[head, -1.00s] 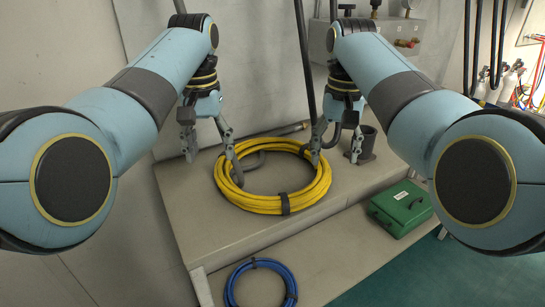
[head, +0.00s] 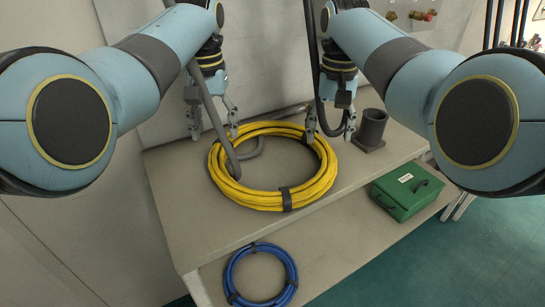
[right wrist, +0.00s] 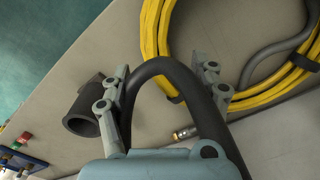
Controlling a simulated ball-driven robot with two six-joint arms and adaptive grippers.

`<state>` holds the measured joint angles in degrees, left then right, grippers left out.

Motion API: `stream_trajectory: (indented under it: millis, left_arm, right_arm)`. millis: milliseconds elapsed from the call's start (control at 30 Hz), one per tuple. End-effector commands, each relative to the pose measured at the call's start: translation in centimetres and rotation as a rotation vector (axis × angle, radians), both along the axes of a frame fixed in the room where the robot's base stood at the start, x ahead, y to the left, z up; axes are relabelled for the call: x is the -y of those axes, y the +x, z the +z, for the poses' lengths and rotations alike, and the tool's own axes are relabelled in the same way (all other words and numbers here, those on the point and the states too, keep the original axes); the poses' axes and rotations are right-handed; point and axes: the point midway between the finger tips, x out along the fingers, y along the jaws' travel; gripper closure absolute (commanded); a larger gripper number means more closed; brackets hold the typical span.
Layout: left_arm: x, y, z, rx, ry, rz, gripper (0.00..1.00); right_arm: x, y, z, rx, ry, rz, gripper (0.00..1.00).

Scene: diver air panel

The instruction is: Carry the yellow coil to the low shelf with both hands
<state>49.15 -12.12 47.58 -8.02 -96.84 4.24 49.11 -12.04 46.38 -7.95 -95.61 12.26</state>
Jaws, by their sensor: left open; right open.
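The yellow coil (head: 250,201) lies flat on the table top, with dark bands around it; it also shows in the right wrist view (right wrist: 152,35). My left gripper (head: 214,134) is open and empty near the coil's back left rim. My right gripper (head: 330,132) is open at its back right rim. In the right wrist view a thick dark hose (right wrist: 160,66) arches between the right gripper's (right wrist: 165,84) fingers; I cannot tell whether it touches them. The low shelf (head: 335,243) is below the table's front edge.
A blue coil (head: 237,266) and a green box (head: 401,196) sit on the low shelf. A grey cup-like holder (head: 371,127) stands right of the coil. A grey hose (head: 216,118) hangs down and bends inside the yellow coil. The table top (head: 185,215) in front is clear.

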Motion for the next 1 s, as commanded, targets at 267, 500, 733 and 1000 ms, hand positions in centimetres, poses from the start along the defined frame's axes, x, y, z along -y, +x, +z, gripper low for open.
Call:
stream_trajectory:
  millis: [267, 500, 733, 1000]
  left_arm:
    - [0.0, -0.1, -5.1, -0.002, 0.001, -0.001, 0.39]
    - [-0.1, 0.0, -6.9, -0.001, 0.001, 0.0, 0.39]
    - [0.0, 0.0, -7.2, 0.0, 0.0, 0.001, 0.39]
    - [0.0, 0.0, -7.2, 0.0, 0.0, 0.0, 0.56]
  right_arm:
    - [0.1, -0.1, -5.0, -0.002, -0.002, -0.001, 0.39]
    - [0.1, 0.0, -6.9, 0.001, -0.001, -0.001, 0.39]
    - [0.1, 0.0, -7.2, 0.001, 0.0, -0.001, 0.39]
    - [0.1, 0.0, -7.2, 0.0, 0.0, -0.001, 0.56]
